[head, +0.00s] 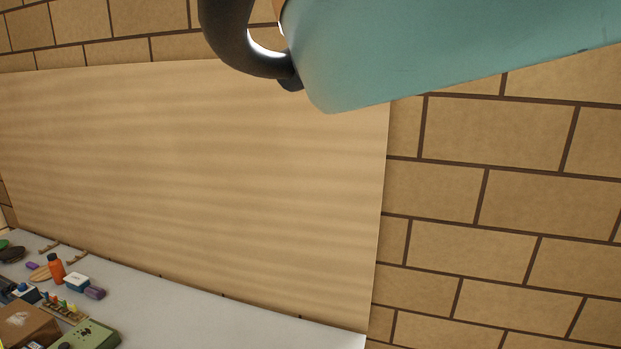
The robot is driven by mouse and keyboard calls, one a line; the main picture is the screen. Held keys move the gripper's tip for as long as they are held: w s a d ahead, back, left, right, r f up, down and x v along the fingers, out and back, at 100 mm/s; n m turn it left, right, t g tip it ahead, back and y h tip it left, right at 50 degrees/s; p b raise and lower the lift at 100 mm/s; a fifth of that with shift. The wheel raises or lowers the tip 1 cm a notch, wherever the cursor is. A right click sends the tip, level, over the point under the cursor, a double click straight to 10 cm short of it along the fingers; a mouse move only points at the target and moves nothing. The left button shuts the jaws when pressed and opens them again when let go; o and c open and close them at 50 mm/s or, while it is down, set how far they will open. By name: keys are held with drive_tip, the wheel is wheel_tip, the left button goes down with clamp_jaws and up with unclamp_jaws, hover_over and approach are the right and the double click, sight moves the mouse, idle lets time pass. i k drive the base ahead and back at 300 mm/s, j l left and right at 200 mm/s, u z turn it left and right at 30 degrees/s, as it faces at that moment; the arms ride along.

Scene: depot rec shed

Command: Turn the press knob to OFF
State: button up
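No knob that I can make out as the press knob shows in the head view, and no OFF mark can be read. A green box (92,334) with small dark parts on top stands at the bottom left, cut by the frame edge. I cannot tell whether it belongs to the press. My gripper is not in view. A large teal body (450,45) with a thick black curved part (226,38) fills the top right, close to the camera. I cannot tell what it is.
A pale worktop (210,307) runs along the wall, bare towards its right end. A wooden panel (200,170) stands behind, against a block wall (480,220).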

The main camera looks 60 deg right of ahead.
sight(22, 286)
drive_tip(key=i+j+u, duration=0.1)
drive_tip(key=i+u, duration=0.35)
drive_tip(key=i, duration=1.4)
drive_tip(key=i+z, duration=0.15)
drive_tip(key=i, duration=0.3)
drive_tip(key=i+j+z, duration=0.2)
drive_tip(key=i, duration=0.3)
drive_tip(key=i+j+z, duration=0.15)
drive_tip(key=i, duration=0.3)
drive_tip(key=i+j+z, duration=0.15)
drive_tip(key=i, duration=0.3)
drive_tip(key=i+j+z, duration=1)
drive_tip(key=j+z, duration=0.15)
